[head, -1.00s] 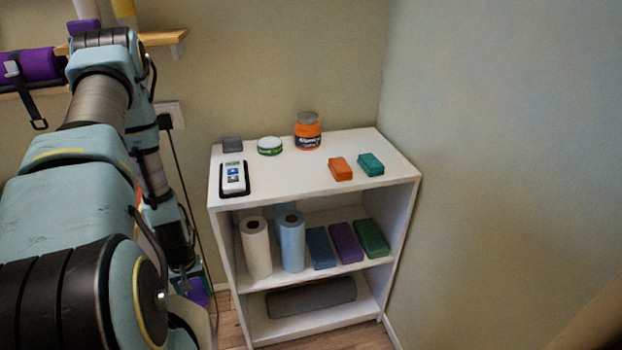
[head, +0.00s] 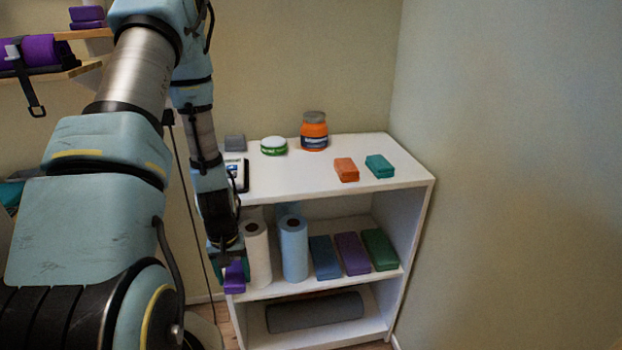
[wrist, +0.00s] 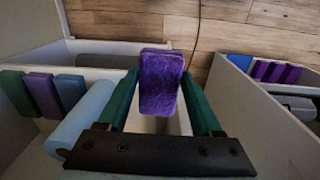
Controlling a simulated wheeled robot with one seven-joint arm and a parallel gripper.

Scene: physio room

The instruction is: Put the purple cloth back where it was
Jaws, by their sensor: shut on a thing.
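The purple cloth (wrist: 161,82) is a small folded block held between the green fingers of my gripper in the wrist view. In the head view my gripper (head: 229,262) hangs fingers-down at the left front of the white shelf unit (head: 310,182), and the purple cloth (head: 235,277) shows below it. My gripper is shut on the cloth, at about the height of the middle shelf. An orange cloth (head: 346,169) and a teal cloth (head: 380,166) lie side by side on the unit's top, toward the right.
An orange jar (head: 314,132), a green-and-white tin (head: 274,146), a grey block (head: 235,143) and a partly hidden device (head: 240,174) stand on top. The front middle of the top is clear. Rolls and coloured blocks (head: 352,253) fill the middle shelf; a wall stands right.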

